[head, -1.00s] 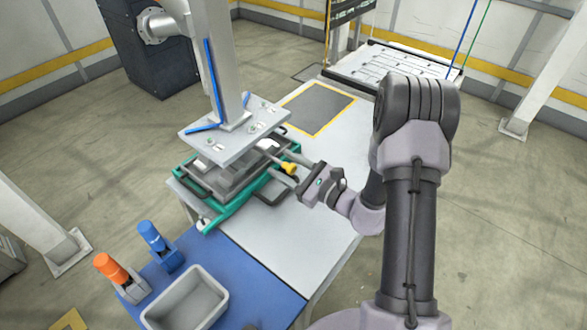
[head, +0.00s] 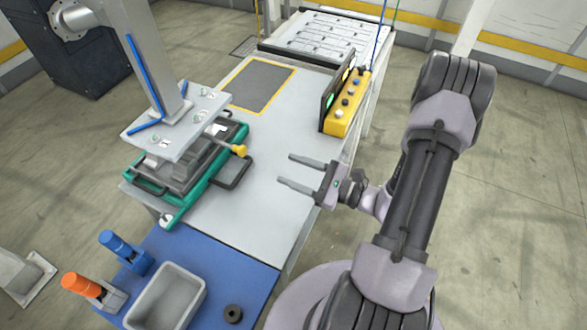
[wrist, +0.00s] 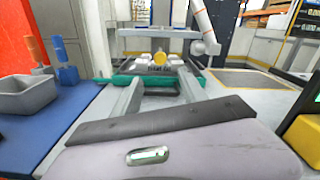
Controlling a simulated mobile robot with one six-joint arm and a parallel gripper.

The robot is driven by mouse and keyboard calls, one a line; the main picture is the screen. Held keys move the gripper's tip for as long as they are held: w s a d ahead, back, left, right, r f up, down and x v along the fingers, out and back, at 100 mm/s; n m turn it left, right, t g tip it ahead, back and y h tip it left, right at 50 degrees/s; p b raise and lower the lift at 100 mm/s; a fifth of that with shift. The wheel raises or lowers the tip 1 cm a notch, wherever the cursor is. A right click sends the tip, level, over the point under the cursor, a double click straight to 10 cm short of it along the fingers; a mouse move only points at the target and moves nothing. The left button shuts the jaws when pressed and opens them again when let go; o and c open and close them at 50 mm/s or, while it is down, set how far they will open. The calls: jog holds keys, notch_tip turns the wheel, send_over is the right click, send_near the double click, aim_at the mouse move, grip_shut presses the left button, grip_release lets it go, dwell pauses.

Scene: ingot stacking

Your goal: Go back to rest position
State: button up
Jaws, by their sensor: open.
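My gripper (head: 286,171) is open and empty above the right side of the light grey table (head: 270,215). Its two fingers point left, toward the green-based fixture (head: 215,165), and are apart from it. The fixture carries grey plates, a yellow knob (head: 239,151) and a black loop handle (head: 236,172). In the wrist view the yellow knob (wrist: 160,59) shows ahead, between the two fingers (wrist: 158,90). A grey press plate (head: 175,128) on a column hangs over the fixture and hides part of it. I see no separate ingot clearly.
A yellow button box (head: 347,106) with a dark panel stands at the table's right edge. A grey bin (head: 165,297), a blue-topped tool (head: 124,250), an orange-topped tool (head: 92,288) and a dark ring (head: 233,313) are on the blue surface (head: 215,250). The table's middle is clear.

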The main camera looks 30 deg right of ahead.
jog(key=s+a+r+n+g, duration=0.5)
jog(key=a+r+n+g, duration=0.15)
jog(key=a+n, duration=0.2)
jog(key=s+a+r+n+g, duration=0.5)
jog(key=a+n+g, duration=0.2)
jog(key=a+g, duration=0.15)
jog(key=s+d+r+n+t+h, duration=0.2)
jog(key=r+n+t+h, duration=0.3)
jog(key=r+h, duration=0.3)
jog(key=shift+s+n+t, duration=0.4)
jog(key=shift+s+n, duration=0.25)
jog(key=shift+s, duration=0.25)
jog(key=shift+r, duration=0.1)
